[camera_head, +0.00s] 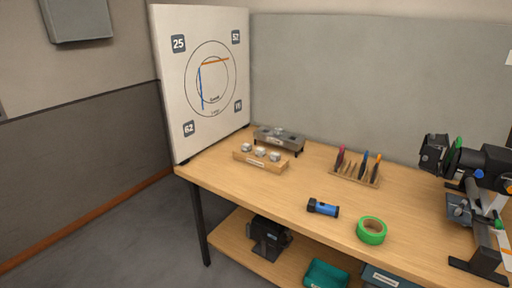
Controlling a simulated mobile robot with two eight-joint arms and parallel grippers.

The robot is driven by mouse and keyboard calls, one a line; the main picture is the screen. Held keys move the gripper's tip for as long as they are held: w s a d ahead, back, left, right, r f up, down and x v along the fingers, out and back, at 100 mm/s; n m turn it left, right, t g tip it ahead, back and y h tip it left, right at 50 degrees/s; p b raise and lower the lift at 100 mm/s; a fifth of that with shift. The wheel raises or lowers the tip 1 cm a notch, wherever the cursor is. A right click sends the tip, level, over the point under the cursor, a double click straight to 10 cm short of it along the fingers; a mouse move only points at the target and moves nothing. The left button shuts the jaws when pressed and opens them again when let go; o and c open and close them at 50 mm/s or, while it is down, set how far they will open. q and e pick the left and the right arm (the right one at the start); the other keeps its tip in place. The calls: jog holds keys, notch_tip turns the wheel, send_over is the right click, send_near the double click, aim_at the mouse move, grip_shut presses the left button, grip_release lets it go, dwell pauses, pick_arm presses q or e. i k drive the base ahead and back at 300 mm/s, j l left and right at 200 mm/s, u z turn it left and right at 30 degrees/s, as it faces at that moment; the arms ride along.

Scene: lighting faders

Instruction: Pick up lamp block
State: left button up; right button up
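A light wooden block (262,163) with three round silver pieces on top lies near the left end of the wooden table. It carries a pale label on its front and looks like the lamp block, though I cannot read the label. It sits flat, just in front of a grey metal box (280,138) with small legs. Neither of my grippers is in view.
A wooden rack (357,175) holds several coloured-handled tools. A blue and black flashlight (323,208) and green tape roll (371,230) lie near the front edge of the table (240,185). Black lamp equipment (470,165) stands at right. A white board (207,75) stands at left.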

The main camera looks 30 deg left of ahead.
aim_at(245, 147)
jog(key=i+j, duration=0.1)
jog(key=j, duration=0.45)
jog(key=i+j, duration=0.1)
jog(key=j, duration=0.45)
jog(key=i+j, duration=0.1)
jog(key=j, duration=0.45)
jog(key=i+j, duration=0.1)
jog(key=j, duration=0.4)
jog(key=i+j, duration=0.1)
jog(key=j, duration=0.45)
jog(key=i+j, duration=0.1)
jog(key=j, duration=0.45)
